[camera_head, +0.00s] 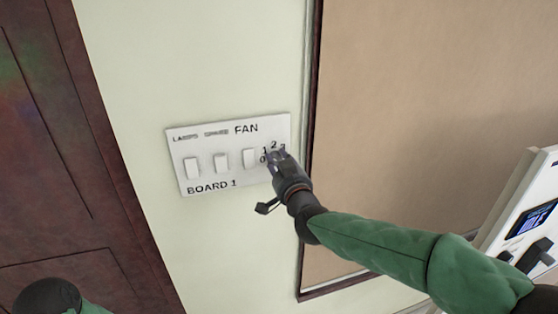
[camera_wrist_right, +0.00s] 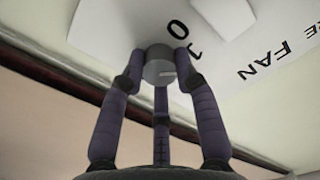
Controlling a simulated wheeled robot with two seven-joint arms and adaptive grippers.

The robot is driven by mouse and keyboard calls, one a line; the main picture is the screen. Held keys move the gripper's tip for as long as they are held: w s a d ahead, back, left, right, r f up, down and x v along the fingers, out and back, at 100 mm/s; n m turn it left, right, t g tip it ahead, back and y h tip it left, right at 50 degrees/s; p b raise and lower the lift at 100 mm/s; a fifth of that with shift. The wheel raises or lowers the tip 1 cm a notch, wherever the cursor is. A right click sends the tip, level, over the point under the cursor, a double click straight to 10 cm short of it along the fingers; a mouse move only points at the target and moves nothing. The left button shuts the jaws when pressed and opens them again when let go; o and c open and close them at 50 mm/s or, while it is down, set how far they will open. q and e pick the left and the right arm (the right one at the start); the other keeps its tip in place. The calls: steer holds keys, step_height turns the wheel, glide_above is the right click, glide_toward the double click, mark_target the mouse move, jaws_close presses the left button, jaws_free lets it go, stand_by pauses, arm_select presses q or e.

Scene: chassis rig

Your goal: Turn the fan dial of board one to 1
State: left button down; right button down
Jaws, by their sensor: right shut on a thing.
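Board one (camera_head: 208,183) is a white switch panel on the pale wall, labelled BOARD 1, with three white rocker switches and the word FAN. The numbers 0, 1, 2 and 3 are printed around the fan dial's place at its right end. In the head view my right gripper (camera_head: 277,160) covers the dial. In the right wrist view the dial (camera_wrist_right: 158,66) is a grey round knob with a pale mark on its face. My right gripper (camera_wrist_right: 160,72) has its fingers closed around the knob. The 0 and 1 show beside it.
A dark reddish wooden door (camera_head: 60,150) stands left of the board. A brown panel in a dark frame (camera_head: 420,90) is on the right, close to my right arm. A white device with a blue screen (camera_head: 530,222) is at the right edge.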

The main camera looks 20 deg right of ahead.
steer(key=shift+d+r, duration=0.2)
steer(key=shift+r, duration=0.45)
steer(key=c, duration=1)
jaws_free()
steer(key=shift+o, duration=0.2)
steer(key=shift+a+f, duration=0.2)
steer(key=shift+f, duration=0.1)
steer(key=s, duration=1.2)
steer(key=shift+d, duration=0.2)
